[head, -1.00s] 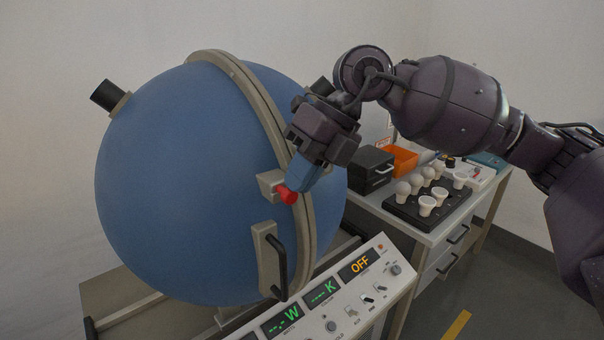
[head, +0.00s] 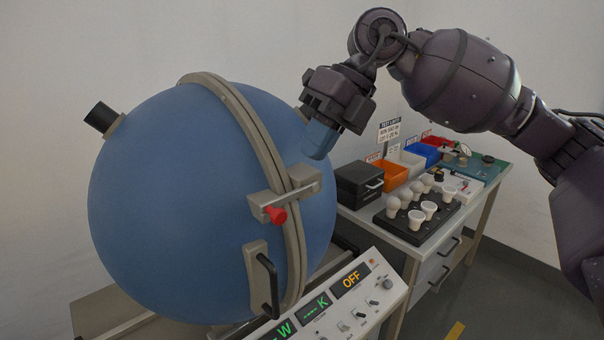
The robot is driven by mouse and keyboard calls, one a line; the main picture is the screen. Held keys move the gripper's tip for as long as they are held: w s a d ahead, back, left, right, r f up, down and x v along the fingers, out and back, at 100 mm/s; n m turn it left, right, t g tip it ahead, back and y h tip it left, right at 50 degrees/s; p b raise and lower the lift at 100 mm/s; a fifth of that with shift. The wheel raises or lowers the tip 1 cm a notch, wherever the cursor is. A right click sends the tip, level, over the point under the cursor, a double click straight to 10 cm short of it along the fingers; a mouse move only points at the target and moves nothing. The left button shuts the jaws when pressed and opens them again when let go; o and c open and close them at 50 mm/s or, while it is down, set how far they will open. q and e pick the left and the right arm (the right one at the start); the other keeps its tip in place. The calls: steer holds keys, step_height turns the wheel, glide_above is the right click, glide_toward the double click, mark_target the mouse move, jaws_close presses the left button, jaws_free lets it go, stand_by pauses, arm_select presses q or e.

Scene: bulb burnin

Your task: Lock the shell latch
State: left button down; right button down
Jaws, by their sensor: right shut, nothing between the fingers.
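The shell is a large blue sphere (head: 165,215), closed along a beige seam band (head: 243,115). The shell latch (head: 299,192) is a grey bar with a red knob (head: 275,215) at its left end. The bar lies across the seam, from the block on the left to the right side of the band. A beige plate with a black handle (head: 268,286) sits below it. My right gripper (head: 318,147) is above and right of the latch, apart from it, with its blue fingers together and empty. My left gripper is not in view.
A control panel (head: 345,300) with an OFF display stands in front at the lower right. The bench at right holds a black box (head: 359,185), a bulb tray (head: 432,228) and an orange bin (head: 389,181). Floor shows at far right.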

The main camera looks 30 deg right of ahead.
steer(key=shift+v, duration=2.5)
steer(key=shift+a+r, duration=0.1)
steer(key=shift+a, duration=0.05)
